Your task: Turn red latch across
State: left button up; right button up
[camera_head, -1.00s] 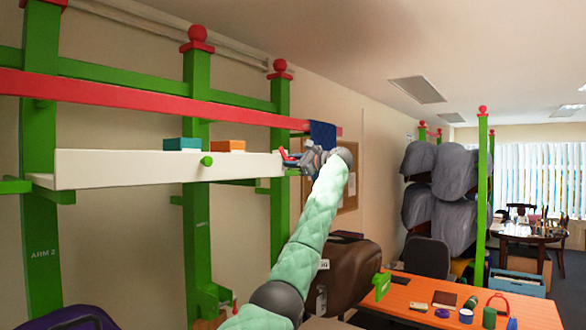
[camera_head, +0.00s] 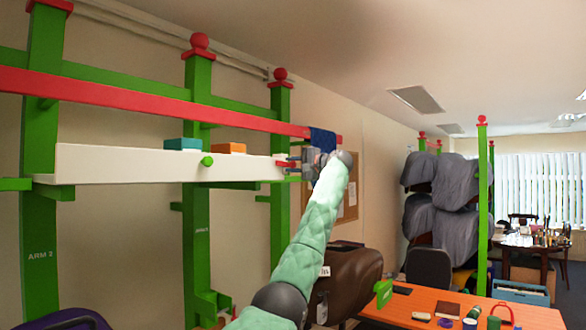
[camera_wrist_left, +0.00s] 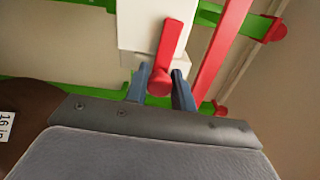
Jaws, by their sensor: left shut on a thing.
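The red latch (camera_wrist_left: 170,45) shows in the left wrist view against the end of the white beam (camera_wrist_left: 140,25). Its round red knob (camera_wrist_left: 160,82) lies between the fingers of my left gripper (camera_wrist_left: 160,92), which is shut on it. The latch arm points up the picture, leaning slightly right, along the beam. In the head view my left gripper (camera_head: 297,165) is at the right end of the white beam (camera_head: 120,174). Only small red parts of the latch show there, beside the fingers. My right gripper is not in view.
Green posts (camera_head: 197,150) stand behind. A teal block (camera_head: 183,144) and an orange block (camera_head: 230,148) sit at the beam. An orange table (camera_head: 450,310) stands lower right.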

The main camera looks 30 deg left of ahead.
pick_arm(q)
jog(key=shift+n, duration=0.3)
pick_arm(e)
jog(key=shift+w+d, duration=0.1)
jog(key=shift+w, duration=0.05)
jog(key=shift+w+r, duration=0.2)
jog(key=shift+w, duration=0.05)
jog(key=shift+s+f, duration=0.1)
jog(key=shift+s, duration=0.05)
pick_arm(q)
jog(key=o, duration=0.9)
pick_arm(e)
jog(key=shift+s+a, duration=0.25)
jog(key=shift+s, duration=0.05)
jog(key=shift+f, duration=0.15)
